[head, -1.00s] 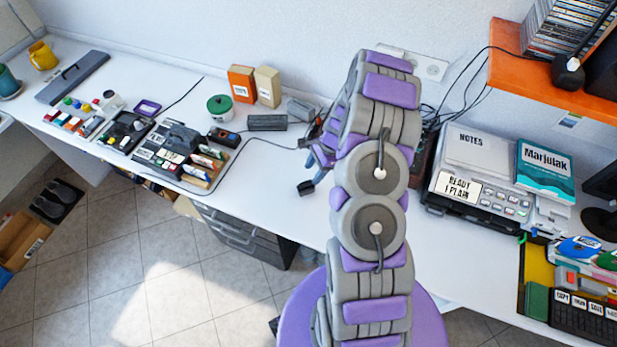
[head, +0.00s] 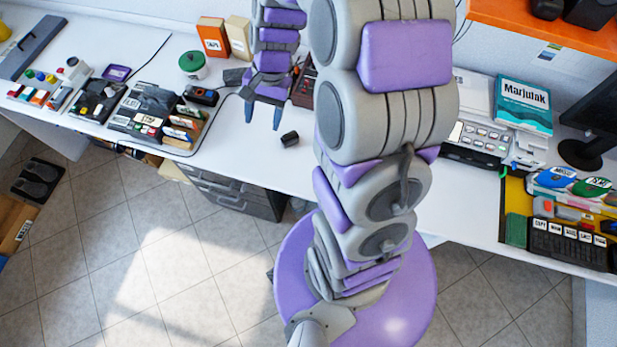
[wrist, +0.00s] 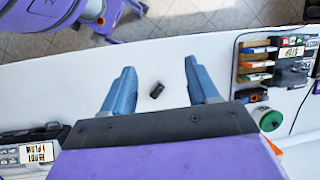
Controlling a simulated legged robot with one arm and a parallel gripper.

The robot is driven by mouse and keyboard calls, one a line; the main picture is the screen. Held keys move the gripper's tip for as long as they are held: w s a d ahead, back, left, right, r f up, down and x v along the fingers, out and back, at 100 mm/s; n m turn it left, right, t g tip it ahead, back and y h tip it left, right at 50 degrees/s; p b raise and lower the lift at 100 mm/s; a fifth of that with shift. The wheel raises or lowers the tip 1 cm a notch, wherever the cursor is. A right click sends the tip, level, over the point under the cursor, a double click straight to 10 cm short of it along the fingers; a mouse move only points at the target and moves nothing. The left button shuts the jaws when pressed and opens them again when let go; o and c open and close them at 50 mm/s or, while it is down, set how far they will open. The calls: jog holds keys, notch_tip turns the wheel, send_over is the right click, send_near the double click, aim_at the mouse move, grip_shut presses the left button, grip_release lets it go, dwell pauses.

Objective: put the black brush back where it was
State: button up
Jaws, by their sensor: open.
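A small dark block (head: 289,138) lies on the white desk near its front edge; it may be the black brush, but no bristles can be made out. It also shows in the wrist view (wrist: 157,90), lying on bare desk between the lines of my two fingers. My gripper (head: 263,115) points down above the desk, left of the block in the head view. In the wrist view my gripper (wrist: 160,72) has its blue-grey fingers wide apart, with nothing held between them.
A dark-red holder (head: 304,88) stands right of my gripper. A green-lidded pot (head: 193,66), orange box (head: 213,37) and black organisers (head: 150,110) stand to the left. A device with buttons (head: 478,138) stands to the right. The desk around the block is clear.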

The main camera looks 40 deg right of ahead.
jog(key=s+a+r+n+h, duration=0.1)
jog(key=s+r+n, duration=0.3)
jog(key=s, duration=0.8)
jog(key=s+a+r+n+h, duration=0.2)
jog(key=s+r+n, duration=0.3)
jog(key=s, duration=0.7)
jog(key=shift+a+r+n+g+h, duration=0.25)
jog(key=shift+r+n+g+h, duration=0.05)
jog(key=shift+r, duration=0.4)
jog(key=shift+w, duration=0.1)
jog(key=shift+f, duration=0.2)
